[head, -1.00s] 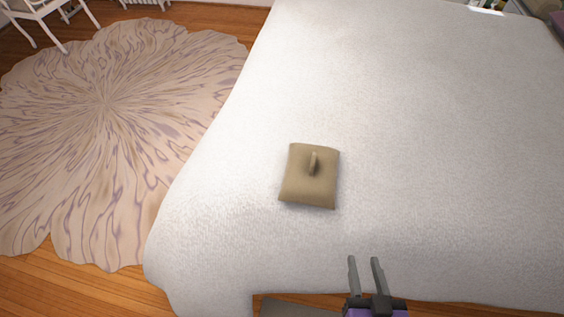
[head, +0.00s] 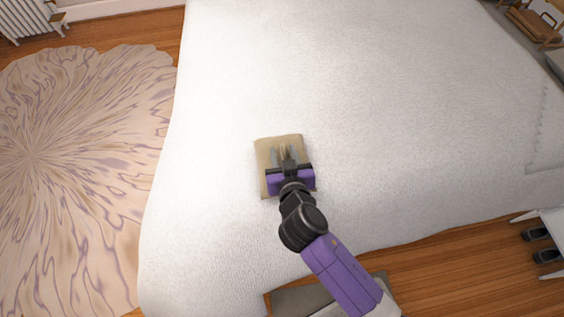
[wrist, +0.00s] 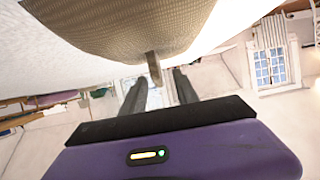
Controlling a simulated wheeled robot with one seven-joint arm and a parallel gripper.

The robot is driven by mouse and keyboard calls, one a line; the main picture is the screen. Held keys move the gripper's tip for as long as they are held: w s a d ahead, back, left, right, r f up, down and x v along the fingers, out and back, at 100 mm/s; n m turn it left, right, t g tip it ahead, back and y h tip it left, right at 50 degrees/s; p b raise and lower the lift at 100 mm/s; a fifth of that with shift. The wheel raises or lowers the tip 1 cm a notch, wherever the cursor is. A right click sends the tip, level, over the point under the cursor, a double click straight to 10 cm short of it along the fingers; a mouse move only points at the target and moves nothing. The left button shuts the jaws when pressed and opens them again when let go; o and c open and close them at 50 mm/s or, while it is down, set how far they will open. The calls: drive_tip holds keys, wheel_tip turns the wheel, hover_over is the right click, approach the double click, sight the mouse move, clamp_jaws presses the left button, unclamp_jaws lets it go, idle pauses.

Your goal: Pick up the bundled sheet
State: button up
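The bundled sheet is a flat tan square cushion-like bundle (head: 266,148) with a small upright tab on top. It lies on the white bed (head: 370,100). My gripper (head: 284,158) is over the bundle in the head view and hides much of it. In the wrist view the woven tan bundle (wrist: 120,25) fills the top, and its tab (wrist: 153,68) hangs between my two grey fingers (wrist: 158,88). The fingers are open, with a gap on each side of the tab.
The bed surface around the bundle is clear. A patterned round rug (head: 80,160) lies on the wooden floor at left. A white radiator (head: 25,18) stands at top left. A white piece of furniture (head: 545,245) stands at lower right.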

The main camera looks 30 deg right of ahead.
sight(282, 145)
drive_tip(key=shift+p+x, duration=0.4)
drive_tip(key=shift+x, duration=1.95)
drive_tip(key=shift+s+d+f, duration=0.1)
drive_tip(key=shift+f, duration=0.05)
drive_tip(key=shift+c, duration=0.5)
clamp_jaws()
